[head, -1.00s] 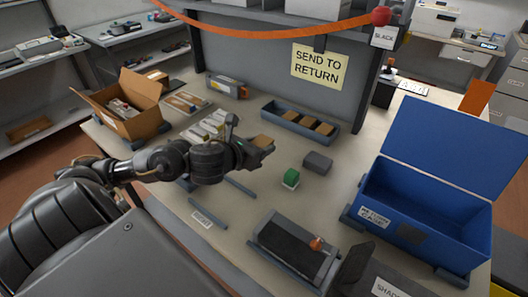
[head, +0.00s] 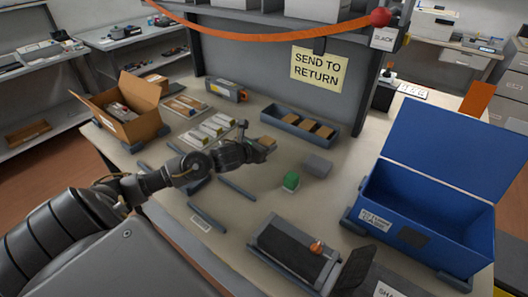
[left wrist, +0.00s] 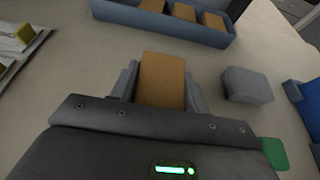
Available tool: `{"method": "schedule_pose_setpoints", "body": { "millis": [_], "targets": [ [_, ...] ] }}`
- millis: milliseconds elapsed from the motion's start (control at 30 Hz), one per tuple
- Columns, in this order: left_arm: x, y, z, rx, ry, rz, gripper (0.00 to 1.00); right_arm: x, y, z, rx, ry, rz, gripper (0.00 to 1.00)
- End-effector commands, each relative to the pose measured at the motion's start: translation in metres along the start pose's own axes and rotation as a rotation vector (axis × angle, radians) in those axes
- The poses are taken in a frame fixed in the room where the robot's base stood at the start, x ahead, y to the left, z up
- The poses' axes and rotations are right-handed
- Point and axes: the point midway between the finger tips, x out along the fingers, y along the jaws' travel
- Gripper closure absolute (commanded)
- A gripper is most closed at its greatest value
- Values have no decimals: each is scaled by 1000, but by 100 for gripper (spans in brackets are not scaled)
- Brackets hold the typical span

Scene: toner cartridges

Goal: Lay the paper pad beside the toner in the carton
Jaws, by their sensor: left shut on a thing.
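The open brown carton (head: 146,126) stands at the left of the table with its flaps up. A dark and pale toner (head: 121,112) lies inside it, partly hidden by the walls. My left gripper (head: 262,148) is shut on a brown paper pad (head: 268,142), in front of the blue-grey tray. In the left wrist view the pad (left wrist: 162,80) sits between the two fingers, its long side pointing away from me. Several like pads (head: 323,131) lie in the tray (head: 331,142). My right gripper does not show.
A blue lidded bin (head: 420,225) is at the right.

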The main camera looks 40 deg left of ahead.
Motion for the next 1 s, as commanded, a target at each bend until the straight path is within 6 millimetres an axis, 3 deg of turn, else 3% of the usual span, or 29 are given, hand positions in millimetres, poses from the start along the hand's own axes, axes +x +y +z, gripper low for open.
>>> {"method": "schedule_pose_setpoints", "body": {
  "millis": [233,667,700,800,867,1000],
  "targets": [
    [13,1,-28,-3,2,2,74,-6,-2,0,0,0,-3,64],
    [15,1,-34,0,1,2,74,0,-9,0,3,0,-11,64],
    [14,1,-32,0,1,2,50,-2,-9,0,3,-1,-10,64],
    [14,1,-32,0,1,2,37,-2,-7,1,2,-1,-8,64],
    [14,1,-32,0,1,2,32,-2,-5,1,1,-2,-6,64],
    [14,1,-32,0,1,2,32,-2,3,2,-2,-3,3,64]
  ]
}}
